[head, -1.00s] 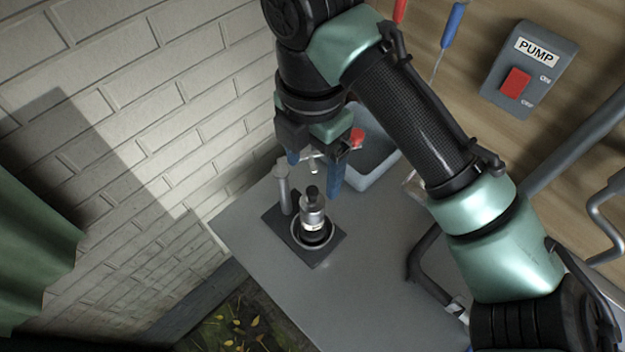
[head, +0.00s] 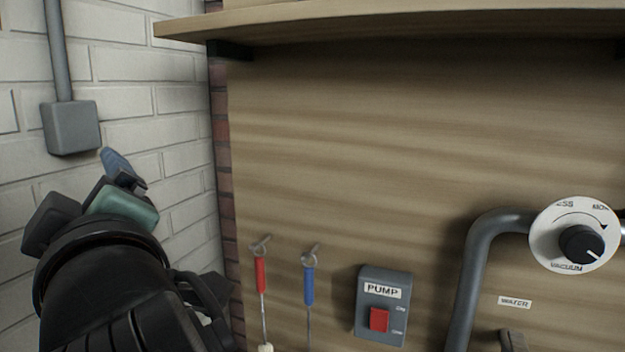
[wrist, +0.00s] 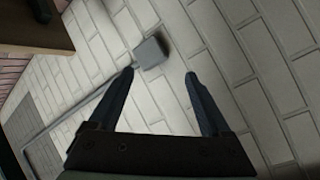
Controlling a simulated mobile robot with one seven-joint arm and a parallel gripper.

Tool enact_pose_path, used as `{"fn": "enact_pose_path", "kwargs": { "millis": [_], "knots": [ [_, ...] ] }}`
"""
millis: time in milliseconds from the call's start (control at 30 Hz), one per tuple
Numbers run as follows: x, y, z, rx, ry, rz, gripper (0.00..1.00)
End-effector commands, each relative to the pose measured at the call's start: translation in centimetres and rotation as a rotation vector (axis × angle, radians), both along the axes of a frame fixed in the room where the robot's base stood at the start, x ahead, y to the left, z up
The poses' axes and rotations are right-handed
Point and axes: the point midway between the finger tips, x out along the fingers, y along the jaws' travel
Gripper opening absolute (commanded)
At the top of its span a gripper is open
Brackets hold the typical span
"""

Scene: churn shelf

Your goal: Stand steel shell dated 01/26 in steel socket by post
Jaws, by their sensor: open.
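My gripper (wrist: 160,85) is open and empty in the wrist view, its two blue fingers spread apart against the white brick wall. In the head view part of my gripper (head: 118,168) shows at the left, raised in front of the brick wall. The steel shell, the steel socket and the post are out of sight in both present views.
A grey junction box (head: 72,127) with a conduit is on the brick wall, near my gripper. A wooden shelf (head: 400,20) juts out above. The board holds red (head: 261,275) and blue (head: 308,286) handled tools, a pump switch (head: 382,306), a pipe and a vacuum dial (head: 575,236).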

Motion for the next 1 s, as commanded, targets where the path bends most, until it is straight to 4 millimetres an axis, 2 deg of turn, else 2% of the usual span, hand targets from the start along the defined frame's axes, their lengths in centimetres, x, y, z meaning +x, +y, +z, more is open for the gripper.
{"fn": "enact_pose_path", "kwargs": {
  "millis": [33,100,200,300,333,400,500,1000],
  "knots": [
    [-0.4,-3.1,3.1,0.213,-0.040,-0.059,0.82],
    [-1.3,-8.1,6.4,0.469,-0.109,-0.132,0.82],
    [-3.5,-14.4,9.2,0.734,-0.215,-0.202,0.82],
    [-5.6,-18.7,10.3,0.887,-0.302,-0.240,0.82],
    [-6.1,-19.5,10.5,0.914,-0.323,-0.246,0.82],
    [-6.9,-20.8,10.8,0.958,-0.356,-0.254,0.82],
    [-7.4,-21.5,11.0,0.979,-0.375,-0.258,0.82],
    [-7.3,-21.4,11.0,0.977,-0.373,-0.258,0.82]
  ]
}}
